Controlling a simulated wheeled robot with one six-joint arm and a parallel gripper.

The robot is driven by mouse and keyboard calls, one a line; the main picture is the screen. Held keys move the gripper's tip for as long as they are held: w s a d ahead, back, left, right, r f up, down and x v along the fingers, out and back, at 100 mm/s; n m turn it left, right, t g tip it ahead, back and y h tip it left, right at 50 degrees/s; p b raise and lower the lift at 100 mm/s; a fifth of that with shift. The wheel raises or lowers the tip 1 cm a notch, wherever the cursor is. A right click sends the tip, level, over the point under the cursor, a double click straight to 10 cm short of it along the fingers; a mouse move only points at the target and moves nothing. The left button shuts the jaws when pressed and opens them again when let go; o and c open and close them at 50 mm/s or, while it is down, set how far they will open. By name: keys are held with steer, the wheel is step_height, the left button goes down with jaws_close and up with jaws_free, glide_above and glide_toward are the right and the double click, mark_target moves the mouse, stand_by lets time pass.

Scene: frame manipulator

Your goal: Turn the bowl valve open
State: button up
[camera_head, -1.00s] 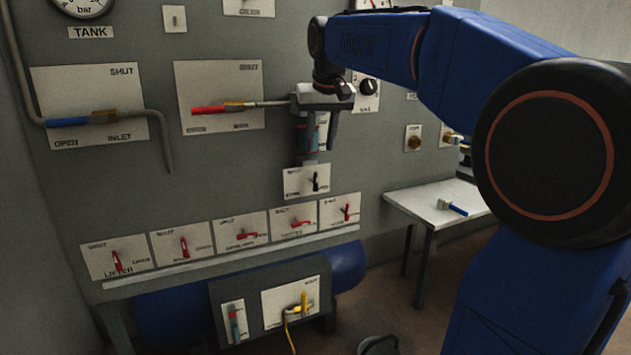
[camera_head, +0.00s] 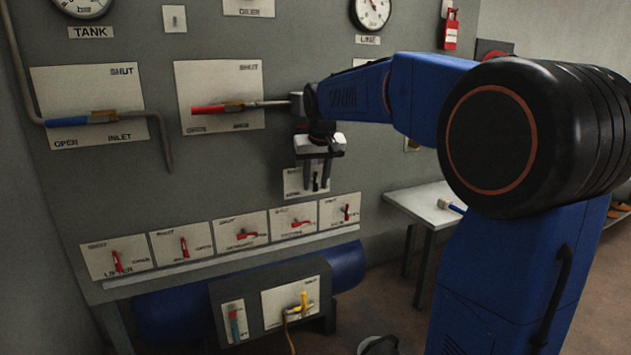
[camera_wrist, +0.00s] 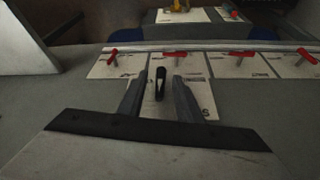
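A small white plate (camera_head: 291,184) with a black lever sits on the panel below my arm; its label is too small to read, so I cannot confirm it is the bowl valve. The black lever (camera_wrist: 161,82) shows in the wrist view, standing between my fingers with gaps on both sides. My gripper (camera_wrist: 160,90) is open, with one finger on each side of the lever and no visible contact. In the head view my gripper (camera_head: 318,183) points down in front of the plate and hides part of it.
A row of plates with red levers (camera_head: 242,235) runs below, above a pale rail (camera_head: 235,259). A red-handled valve (camera_head: 222,108) and a blue-handled valve (camera_head: 85,119) are to the left. A white table (camera_head: 420,203) stands at right.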

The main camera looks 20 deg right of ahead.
jaws_close()
steer(key=shift+d+y, duration=0.1)
steer(key=shift+y, duration=0.2)
steer(key=shift+d+m+y, duration=0.2)
steer(key=shift+m+y, duration=0.1)
steer(key=shift+y, duration=0.6)
steer(key=y, duration=0.3)
steer(key=shift+d+f+m, duration=0.1)
steer(key=shift+m, duration=0.3)
steer(key=m+y, duration=0.1)
steer(key=y, duration=0.2)
steer(key=m+t+y, duration=0.1)
steer(key=y, duration=0.3)
steer(key=f+t+y, duration=0.1)
steer(key=y, duration=0.3)
steer(key=shift+d+m, duration=0.15)
steer(key=shift+m, duration=0.25)
steer(key=shift+y, duration=0.3)
